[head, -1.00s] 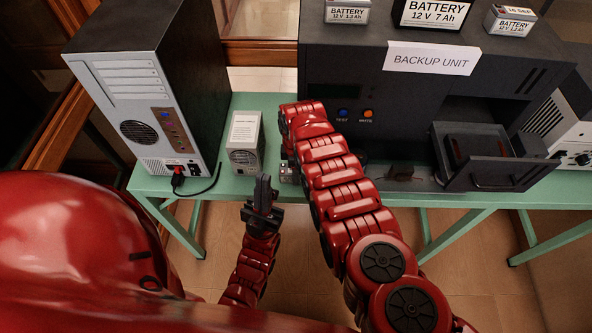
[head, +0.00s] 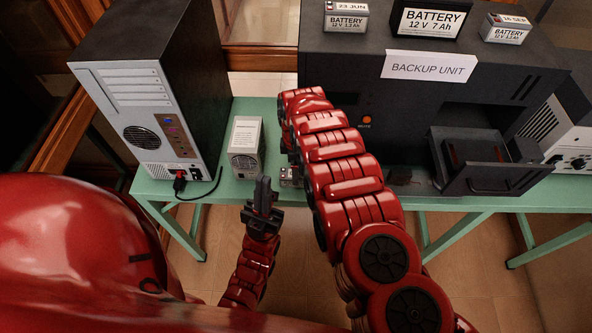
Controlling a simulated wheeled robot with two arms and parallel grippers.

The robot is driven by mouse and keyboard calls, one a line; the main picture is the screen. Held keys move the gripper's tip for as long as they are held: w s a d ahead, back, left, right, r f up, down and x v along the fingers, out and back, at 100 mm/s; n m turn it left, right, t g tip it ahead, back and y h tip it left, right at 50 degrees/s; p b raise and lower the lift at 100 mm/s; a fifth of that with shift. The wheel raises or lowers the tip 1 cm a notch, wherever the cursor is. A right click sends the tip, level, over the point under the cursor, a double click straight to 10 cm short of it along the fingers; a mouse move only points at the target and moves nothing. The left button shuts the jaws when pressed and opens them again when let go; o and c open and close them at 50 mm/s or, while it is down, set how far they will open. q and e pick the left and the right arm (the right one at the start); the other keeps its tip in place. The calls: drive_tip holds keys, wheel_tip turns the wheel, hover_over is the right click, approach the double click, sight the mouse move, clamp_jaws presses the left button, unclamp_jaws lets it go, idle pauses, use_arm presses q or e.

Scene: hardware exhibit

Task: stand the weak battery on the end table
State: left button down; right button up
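Three labelled batteries stand on top of the black backup unit (head: 350,72): a small one tagged 23 JUN (head: 346,22), a larger 12 V 7 Ah one (head: 431,20) and a small one tagged 16 SEP (head: 506,30). None is visibly marked weak. My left gripper (head: 264,192) points up in front of the green table's front edge, well away from the batteries. Its fingers look closed together with nothing between them. My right arm reaches across the table to the unit's front; its gripper is hidden behind the arm. I cannot pick out a separate end table.
A green table (head: 222,190) carries a computer tower (head: 135,100), a small grey-white box (head: 246,150) and the unit, whose drawer (head: 490,165) is pulled out. A small silver item (head: 290,177) shows beside my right arm. A white device (head: 572,130) stands at right.

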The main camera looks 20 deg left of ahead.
wheel_tip(320, 180, up, 12)
drive_tip(key=p, duration=0.1)
drive_tip(key=shift+r+p, duration=0.25)
drive_tip(key=shift+p, duration=0.05)
drive_tip(key=shift+f, duration=0.1)
